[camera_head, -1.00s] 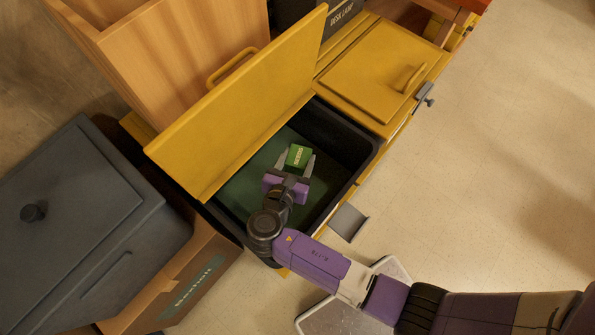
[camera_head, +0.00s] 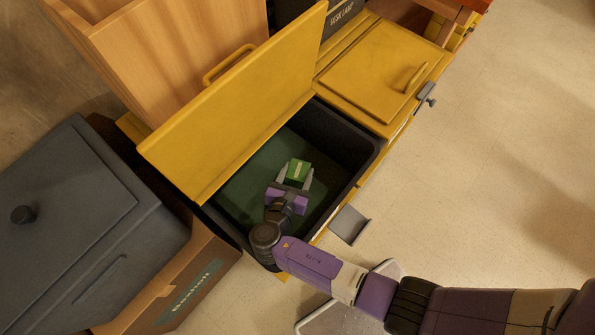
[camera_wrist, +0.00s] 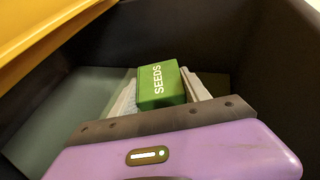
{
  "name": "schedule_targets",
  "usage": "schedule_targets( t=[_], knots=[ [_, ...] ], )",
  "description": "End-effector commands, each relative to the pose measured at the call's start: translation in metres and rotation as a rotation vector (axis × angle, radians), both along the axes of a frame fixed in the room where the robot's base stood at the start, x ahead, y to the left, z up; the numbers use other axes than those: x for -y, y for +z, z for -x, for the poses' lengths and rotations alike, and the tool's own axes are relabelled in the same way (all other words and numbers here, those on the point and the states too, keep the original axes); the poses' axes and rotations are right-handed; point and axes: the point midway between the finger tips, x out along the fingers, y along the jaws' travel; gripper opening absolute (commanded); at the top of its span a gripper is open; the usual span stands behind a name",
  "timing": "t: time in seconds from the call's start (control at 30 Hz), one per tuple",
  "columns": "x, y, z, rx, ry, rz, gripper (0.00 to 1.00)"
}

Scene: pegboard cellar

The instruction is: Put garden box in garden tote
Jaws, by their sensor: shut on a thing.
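The garden box, a small green box marked SEEDS (camera_head: 299,169), is between the fingers of my gripper (camera_head: 296,180). In the wrist view the green box (camera_wrist: 160,88) fills the space between two pale fingers, and my gripper (camera_wrist: 163,92) is shut on it. My gripper and the box are inside an open black-walled bin (camera_head: 345,135) with a dark green floor (camera_head: 240,190). No label shows on this bin, so I cannot tell for sure that it is the garden tote. I cannot tell whether the box touches the floor.
A raised yellow lid (camera_head: 235,105) stands along the bin's left side. A closed yellow lid (camera_head: 370,70) is beyond it. A dark grey lidded box (camera_head: 75,240) and a brown carton (camera_head: 180,290) are at left. A wooden box (camera_head: 185,50) stands behind. Open floor (camera_head: 500,190) is at right.

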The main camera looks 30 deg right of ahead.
Motion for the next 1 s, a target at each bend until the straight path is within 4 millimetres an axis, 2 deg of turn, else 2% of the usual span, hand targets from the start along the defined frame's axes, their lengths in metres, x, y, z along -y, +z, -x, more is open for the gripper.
schedule_targets(
  t=[0.47,0.5,0.57,0.87,1.0],
  knots=[
    [0.0,-0.0105,-0.0001,0.0,0.0,0.001,0.08],
    [0.0,-0.011,0.0001,-0.001,0.001,0.001,0.62],
    [-0.0002,-0.0111,0.0003,-0.001,0.001,0.001,0.74],
    [-0.0005,-0.0113,0.0008,-0.002,0.002,0.001,0.76],
    [-0.0005,-0.0027,0.0007,-0.001,0.001,0.0,0.76]
  ],
)
